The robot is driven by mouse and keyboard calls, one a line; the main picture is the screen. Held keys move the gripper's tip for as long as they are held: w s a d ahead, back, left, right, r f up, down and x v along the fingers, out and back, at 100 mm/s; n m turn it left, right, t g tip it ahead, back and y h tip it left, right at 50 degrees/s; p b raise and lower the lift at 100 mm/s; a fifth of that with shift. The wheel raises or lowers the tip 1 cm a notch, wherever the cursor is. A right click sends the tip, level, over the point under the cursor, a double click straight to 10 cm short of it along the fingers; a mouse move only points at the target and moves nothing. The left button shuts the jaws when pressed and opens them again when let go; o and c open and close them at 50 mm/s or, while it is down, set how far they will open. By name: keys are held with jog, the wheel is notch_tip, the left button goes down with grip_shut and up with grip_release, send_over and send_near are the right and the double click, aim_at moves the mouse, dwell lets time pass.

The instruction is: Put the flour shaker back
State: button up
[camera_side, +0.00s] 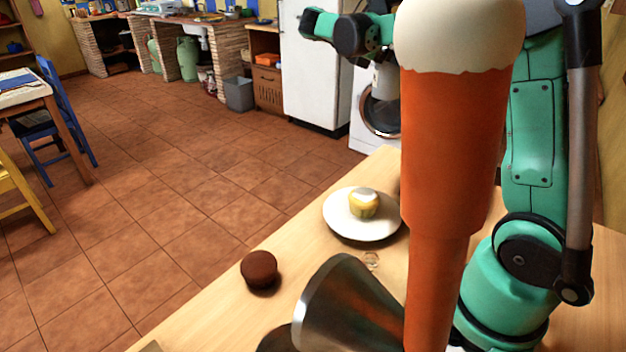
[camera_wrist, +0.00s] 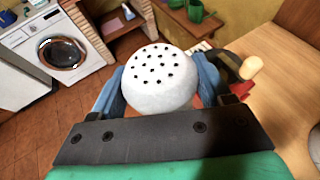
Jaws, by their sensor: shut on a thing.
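The flour shaker shows in the wrist view as a white domed top with dark holes (camera_wrist: 158,76). My gripper (camera_wrist: 160,88) is shut on it, with a blue finger on each side. The shaker's lower body is hidden below its top. In the side view, a pale grey-white piece (camera_side: 384,82) hangs by my arm high above the counter and seems to be the shaker. Most of my gripper there is hidden behind a tall orange object with a cream top (camera_side: 458,140).
The wooden counter (camera_side: 215,310) holds a white plate (camera_side: 340,226) with a yellow cupcake (camera_side: 363,204), a brown muffin (camera_side: 258,268), a small clear item (camera_side: 371,260) and a metal cone (camera_side: 345,305). A washing machine (camera_side: 366,120) stands beyond.

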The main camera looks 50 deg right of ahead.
notch_tip(320, 180, down, 19)
jog(key=shift+d+f, duration=0.1)
jog(key=shift+f, duration=0.1)
jog(key=shift+f, duration=0.1)
dwell(0.3)
jog(key=o, duration=1.3)
jog(key=shift+o, duration=0.2)
